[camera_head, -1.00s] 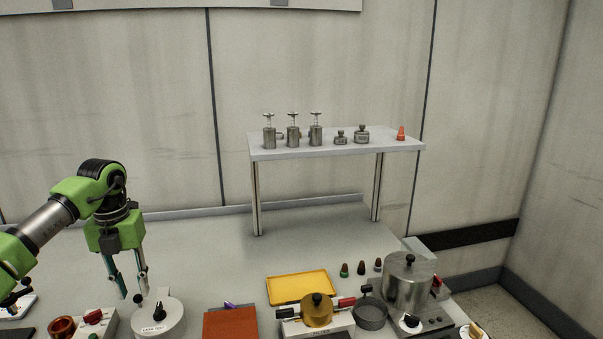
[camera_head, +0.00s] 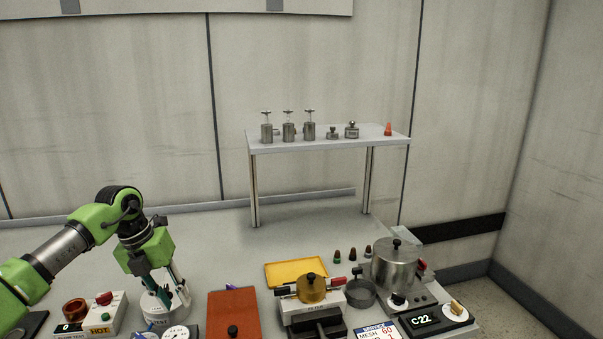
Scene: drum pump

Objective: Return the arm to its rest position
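My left arm, green and grey, comes in from the left. Its gripper (camera_head: 168,290) points down at the round white tester (camera_head: 160,308) on the bench, with its two fingers apart. The fingers overlap the tester in the picture, and I cannot tell whether they touch it. I see nothing held between them. My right gripper is not in view.
The bench holds a heater-like box (camera_head: 90,318), an orange-brown plate (camera_head: 233,312), a yellow tray (camera_head: 296,273), a black-handled device (camera_head: 312,290) and a steel pot (camera_head: 395,265). A raised shelf (camera_head: 330,145) carries small metal parts. The bench behind the gripper is clear.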

